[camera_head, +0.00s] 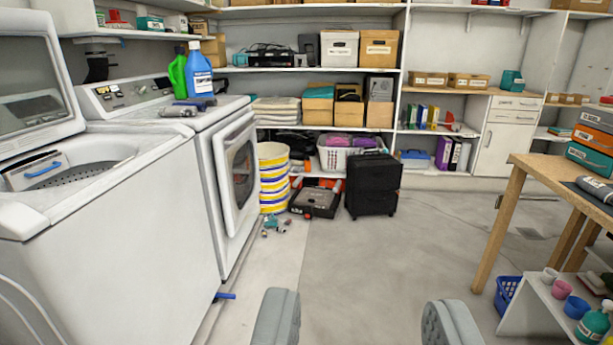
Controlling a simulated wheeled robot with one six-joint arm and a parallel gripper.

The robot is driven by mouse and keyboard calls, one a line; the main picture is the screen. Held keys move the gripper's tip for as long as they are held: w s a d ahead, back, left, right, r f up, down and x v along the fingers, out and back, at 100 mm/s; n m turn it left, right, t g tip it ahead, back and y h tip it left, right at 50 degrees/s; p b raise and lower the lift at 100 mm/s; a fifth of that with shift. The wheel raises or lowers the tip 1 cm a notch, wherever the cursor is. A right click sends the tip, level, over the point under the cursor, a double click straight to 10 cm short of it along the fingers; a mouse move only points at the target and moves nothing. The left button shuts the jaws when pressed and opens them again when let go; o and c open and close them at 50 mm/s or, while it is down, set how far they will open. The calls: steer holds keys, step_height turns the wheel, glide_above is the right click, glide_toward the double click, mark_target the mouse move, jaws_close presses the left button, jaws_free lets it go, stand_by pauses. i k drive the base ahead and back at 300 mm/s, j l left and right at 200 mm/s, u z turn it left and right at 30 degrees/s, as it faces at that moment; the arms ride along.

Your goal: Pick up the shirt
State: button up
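My gripper (362,308) shows at the bottom of the view as two grey fingers spread wide apart. It is open, with only bare floor seen between the fingers. No thing in view is clearly a shirt. A dark grey folded cloth-like item (598,188) lies on the wooden table (545,163) at the right edge, partly cut off. Purple cloth (337,141) shows in a white laundry basket (338,160) under the back shelves. Folded pale cloths (277,108) are stacked on a shelf above. My gripper is far from all of these.
A white top-loading washer (110,215) and a front-loading machine (222,165) line the left. A black suitcase (374,186), a striped bucket (273,178) and a black case (315,201) stand at the back. A low white shelf (545,305) stands right. The middle floor is clear.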

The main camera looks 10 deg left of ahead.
mark_target(178, 110)
steer(key=i+l, duration=0.1)
steer(key=i, duration=1.55)
steer(key=i+j+u, duration=0.15)
steer(key=i+u, duration=0.6)
steer(key=i+l+u, duration=0.1)
steer(key=i+u, duration=0.25)
steer(key=i+j, duration=0.15)
steer(key=i, duration=0.2)
steer(key=i+j, duration=0.15)
steer(key=i, duration=0.15)
